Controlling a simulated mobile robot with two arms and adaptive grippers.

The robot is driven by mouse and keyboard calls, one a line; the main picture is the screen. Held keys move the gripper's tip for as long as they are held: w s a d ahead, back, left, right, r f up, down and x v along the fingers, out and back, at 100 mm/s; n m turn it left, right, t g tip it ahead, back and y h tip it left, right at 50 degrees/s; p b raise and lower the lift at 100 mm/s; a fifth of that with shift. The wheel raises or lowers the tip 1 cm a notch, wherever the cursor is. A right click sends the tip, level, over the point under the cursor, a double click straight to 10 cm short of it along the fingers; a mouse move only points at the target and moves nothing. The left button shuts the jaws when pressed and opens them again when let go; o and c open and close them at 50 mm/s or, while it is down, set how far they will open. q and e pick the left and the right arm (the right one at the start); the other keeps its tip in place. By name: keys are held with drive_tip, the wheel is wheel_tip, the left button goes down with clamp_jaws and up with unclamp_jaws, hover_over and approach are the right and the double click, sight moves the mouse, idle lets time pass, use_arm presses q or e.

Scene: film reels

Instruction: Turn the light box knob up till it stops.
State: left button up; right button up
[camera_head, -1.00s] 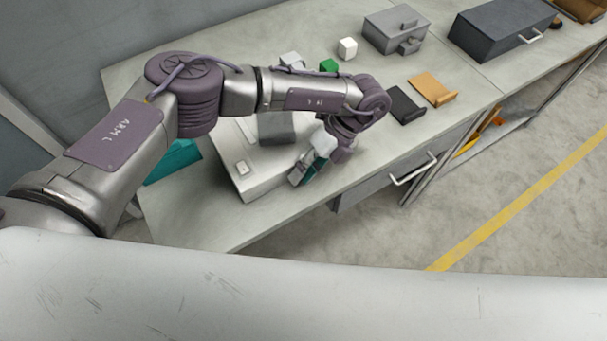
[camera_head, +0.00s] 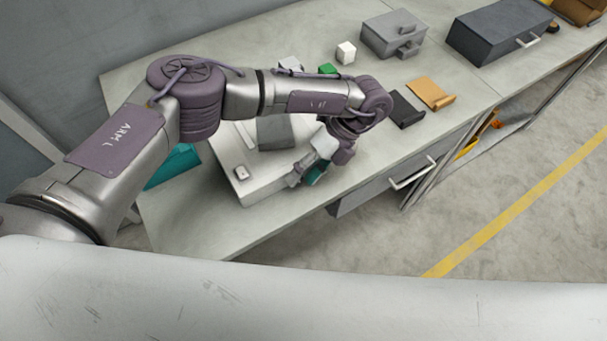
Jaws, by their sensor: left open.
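The light box (camera_head: 262,187) is a pale, low box on the bench, partly behind my left arm. A small light switch-like piece (camera_head: 241,173) sits on its near left corner, and a grey plate (camera_head: 274,133) lies on its top. My left gripper (camera_head: 296,179) is open over the box's near right side, with its fingers pointing down and left. I cannot make out the knob; the gripper may hide it. I cannot tell whether the fingers touch anything. My right gripper is not in view.
A teal object (camera_head: 172,167) is left of the light box. Black (camera_head: 406,110) and orange (camera_head: 430,94) pieces lie right of the gripper.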

use_arm(q)
drive_tip(key=v, duration=1.1)
drive_tip(key=shift+d+r, duration=0.1)
